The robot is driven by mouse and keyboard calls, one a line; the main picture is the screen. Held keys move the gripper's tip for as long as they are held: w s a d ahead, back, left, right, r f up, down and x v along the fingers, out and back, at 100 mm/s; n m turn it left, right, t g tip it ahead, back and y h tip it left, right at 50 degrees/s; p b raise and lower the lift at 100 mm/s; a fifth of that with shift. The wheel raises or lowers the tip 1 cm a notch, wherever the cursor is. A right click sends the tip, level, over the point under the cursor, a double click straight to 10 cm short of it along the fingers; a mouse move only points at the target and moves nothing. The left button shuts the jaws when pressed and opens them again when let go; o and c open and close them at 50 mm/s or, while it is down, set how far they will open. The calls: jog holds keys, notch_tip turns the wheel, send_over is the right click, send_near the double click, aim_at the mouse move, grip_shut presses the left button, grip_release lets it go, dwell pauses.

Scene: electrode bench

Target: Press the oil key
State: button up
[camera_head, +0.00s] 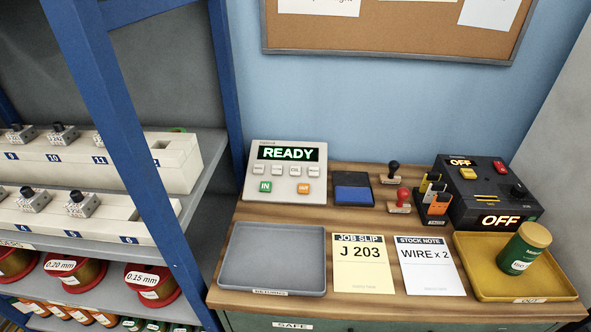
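A pale keypad box (285,200) stands at the back left of the wooden bench, against the blue wall. Its display (288,153) reads READY in green. Below the display is a row of several small white keys (294,170); their lettering is too small to read surely, so I cannot tell which is the oil key. Under them are a green key (265,187) marked IN and an orange key (304,188). Nothing covers the keypad. My gripper is not in view.
A grey tray (226,261), two paper slips and a yellow tray (564,285) holding a green jar (523,250) line the front. Stamps, a blue pad (353,193) and a black device (489,187) reading OFF stand behind. A blue-framed shelf (130,130) is left.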

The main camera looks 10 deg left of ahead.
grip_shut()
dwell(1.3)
